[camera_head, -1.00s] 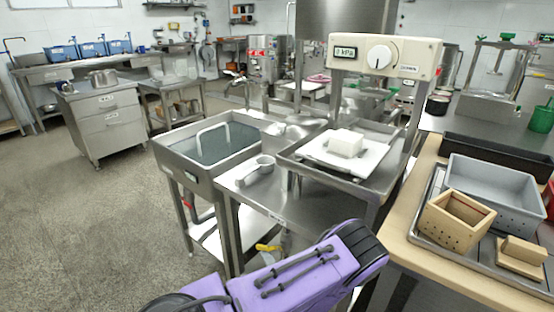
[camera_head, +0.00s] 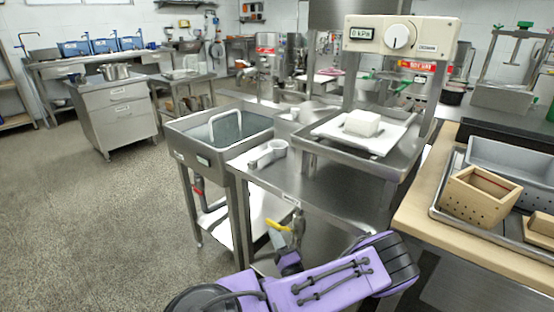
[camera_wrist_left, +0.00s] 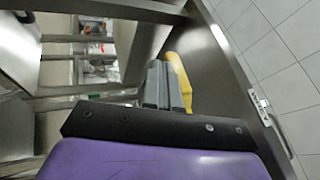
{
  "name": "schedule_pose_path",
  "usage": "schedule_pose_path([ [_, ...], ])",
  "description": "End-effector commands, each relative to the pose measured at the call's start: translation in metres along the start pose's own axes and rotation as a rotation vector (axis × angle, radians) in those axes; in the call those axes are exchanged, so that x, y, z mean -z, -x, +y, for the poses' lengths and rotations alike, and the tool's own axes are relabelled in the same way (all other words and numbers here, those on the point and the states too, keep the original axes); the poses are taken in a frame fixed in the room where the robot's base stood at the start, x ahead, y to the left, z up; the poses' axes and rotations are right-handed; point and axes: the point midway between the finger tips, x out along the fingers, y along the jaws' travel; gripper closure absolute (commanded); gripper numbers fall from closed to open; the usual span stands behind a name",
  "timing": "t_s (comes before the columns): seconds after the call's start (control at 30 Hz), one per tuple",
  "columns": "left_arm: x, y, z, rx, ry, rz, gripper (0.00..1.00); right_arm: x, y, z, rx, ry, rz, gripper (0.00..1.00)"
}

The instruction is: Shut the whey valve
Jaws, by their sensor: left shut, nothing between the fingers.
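A yellow lever (camera_head: 298,229), which looks like the whey valve's handle, shows below the front edge of the steel press table in the head view. In the left wrist view the yellow lever (camera_wrist_left: 180,84) stands just beside the fingertips. My left gripper (camera_head: 289,259) is shut and empty, close to the lever. Its grey fingers (camera_wrist_left: 163,86) overlap part of the lever in the wrist view, and I cannot tell whether they touch. The valve body is mostly hidden. My right gripper is not in view.
The press table (camera_head: 325,183) carries a white block (camera_head: 362,123) on a tray, under a dial box (camera_head: 400,37) reading 0 kPa. A steel sink (camera_head: 180,148) stands to the left, with a red-handled pipe (camera_head: 198,188) below. A wooden-edged counter (camera_head: 420,215) is at the right. The left floor is clear.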

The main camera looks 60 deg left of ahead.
Motion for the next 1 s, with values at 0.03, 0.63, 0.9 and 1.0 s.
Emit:
schedule_pose_path([
  [0.03, 0.0, 0.0, 0.0, 0.001, 0.0, 0.0, 1.0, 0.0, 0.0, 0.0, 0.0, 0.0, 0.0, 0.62],
  [0.63, -0.007, 0.021, 0.051, 0.0, -0.004, -0.01, 1.0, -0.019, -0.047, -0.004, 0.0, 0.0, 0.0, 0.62],
  [0.9, -0.006, 0.082, 0.041, -0.002, -0.004, -0.005, 1.0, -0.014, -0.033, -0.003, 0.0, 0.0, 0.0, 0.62],
  [1.0, -0.006, 0.099, 0.041, -0.001, -0.003, -0.007, 1.0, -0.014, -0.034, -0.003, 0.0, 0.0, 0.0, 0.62],
])
